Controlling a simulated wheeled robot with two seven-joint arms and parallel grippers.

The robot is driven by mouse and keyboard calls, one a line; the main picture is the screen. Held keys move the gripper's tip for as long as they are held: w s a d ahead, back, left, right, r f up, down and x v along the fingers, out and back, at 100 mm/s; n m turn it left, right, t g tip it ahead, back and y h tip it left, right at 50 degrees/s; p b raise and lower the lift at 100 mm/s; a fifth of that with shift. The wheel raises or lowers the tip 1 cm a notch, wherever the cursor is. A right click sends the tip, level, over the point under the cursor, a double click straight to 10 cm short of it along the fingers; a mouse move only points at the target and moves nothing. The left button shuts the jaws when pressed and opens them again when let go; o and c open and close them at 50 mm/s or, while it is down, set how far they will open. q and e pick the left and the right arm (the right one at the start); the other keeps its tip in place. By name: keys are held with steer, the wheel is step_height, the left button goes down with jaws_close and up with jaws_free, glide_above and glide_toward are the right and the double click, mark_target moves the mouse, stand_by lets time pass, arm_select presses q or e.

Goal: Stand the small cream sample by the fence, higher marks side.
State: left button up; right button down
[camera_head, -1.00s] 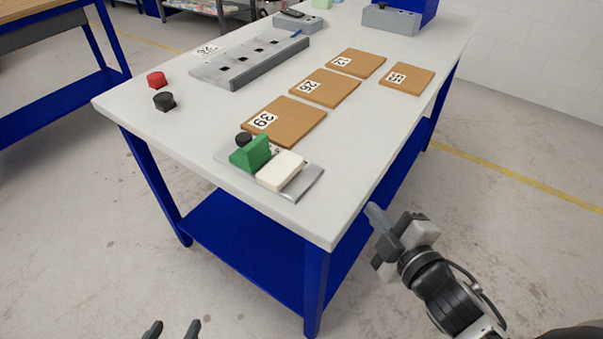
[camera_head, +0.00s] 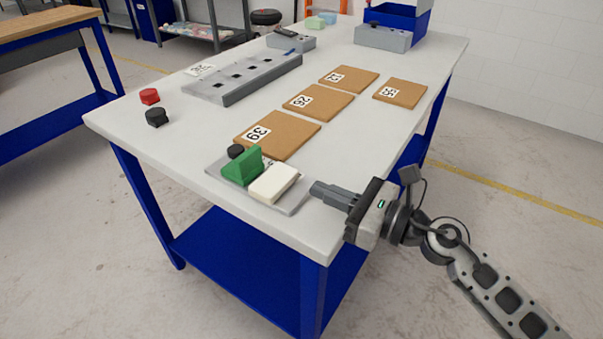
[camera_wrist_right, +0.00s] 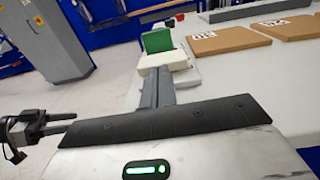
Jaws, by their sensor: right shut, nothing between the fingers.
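The small cream sample (camera_head: 273,183) lies flat on a grey metal plate (camera_head: 297,201) near the table's front corner. A green upright block (camera_head: 242,166), perhaps the fence, stands on the plate just left of the sample. My right gripper (camera_head: 318,190) is shut and empty, a short way right of the plate, pointing toward it. In the right wrist view, the cream sample (camera_wrist_right: 163,62) and the green block (camera_wrist_right: 157,40) show beyond the shut fingers (camera_wrist_right: 157,72). My left gripper is not in view in the head view.
A black knob (camera_head: 235,151) sits behind the green block. Brown boards numbered 39 (camera_head: 278,134), 26 (camera_head: 318,102) and others lie farther back. A long grey slotted block (camera_head: 243,79), a red knob (camera_head: 149,96) and a black knob (camera_head: 156,117) are on the left.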

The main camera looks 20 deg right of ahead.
mark_target(286, 177)
steer(key=shift+p+x, duration=0.45)
steer(key=shift+x, duration=2.1)
steer(key=shift+x, duration=0.95)
steer(key=shift+s+d, duration=0.1)
steer(key=shift+s, duration=0.05)
